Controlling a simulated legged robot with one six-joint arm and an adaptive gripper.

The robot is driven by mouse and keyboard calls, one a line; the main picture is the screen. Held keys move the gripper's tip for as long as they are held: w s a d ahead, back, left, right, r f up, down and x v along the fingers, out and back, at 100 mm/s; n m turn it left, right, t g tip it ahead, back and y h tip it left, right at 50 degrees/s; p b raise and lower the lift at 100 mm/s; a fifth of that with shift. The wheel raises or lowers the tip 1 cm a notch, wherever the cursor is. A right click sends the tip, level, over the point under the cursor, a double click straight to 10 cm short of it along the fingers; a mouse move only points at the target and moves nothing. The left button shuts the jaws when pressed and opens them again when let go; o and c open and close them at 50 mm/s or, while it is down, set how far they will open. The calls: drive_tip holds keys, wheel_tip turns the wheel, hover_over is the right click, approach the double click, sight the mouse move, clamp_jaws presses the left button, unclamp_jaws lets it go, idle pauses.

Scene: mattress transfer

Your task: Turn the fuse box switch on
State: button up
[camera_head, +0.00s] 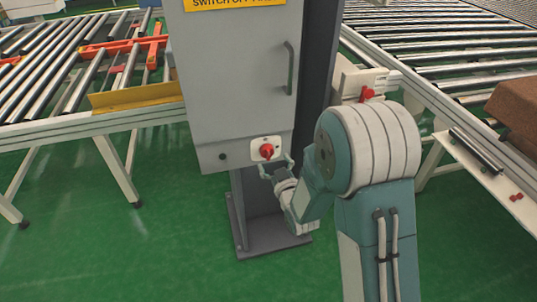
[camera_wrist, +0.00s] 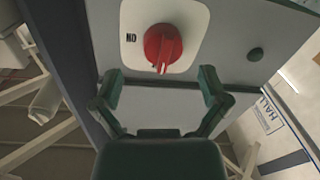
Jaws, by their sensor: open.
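The fuse box (camera_head: 240,75) is a grey cabinet on a dark post. Its red rotary switch (camera_head: 266,151) sits on a white plate low on the front. In the wrist view the red switch (camera_wrist: 163,47) is just beyond my fingertips, near the top middle, on its white plate (camera_wrist: 190,15) marked "NO", which appears upside down. My gripper (camera_head: 275,168) is open just below the switch. In the wrist view my gripper (camera_wrist: 160,88) has its fingers spread to either side below the knob, with nothing between them. I cannot tell whether a fingertip touches the panel.
Roller conveyors stand left (camera_head: 60,65) and right (camera_head: 440,50) of the cabinet. A brown block (camera_head: 515,115) lies on the right one. A vertical handle (camera_head: 289,68) is on the cabinet door. A dark round button (camera_wrist: 255,54) is beside the switch. Green floor (camera_head: 120,255) is clear in front.

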sight(270, 156)
drive_tip(key=x, duration=0.3)
drive_tip(key=shift+w, duration=0.1)
drive_tip(key=shift+w+a, duration=0.2)
drive_tip(key=shift+a, duration=0.4)
drive_tip(key=shift+d, duration=0.4)
drive_tip(key=c, duration=1.2)
drive_tip(key=shift+o, duration=0.2)
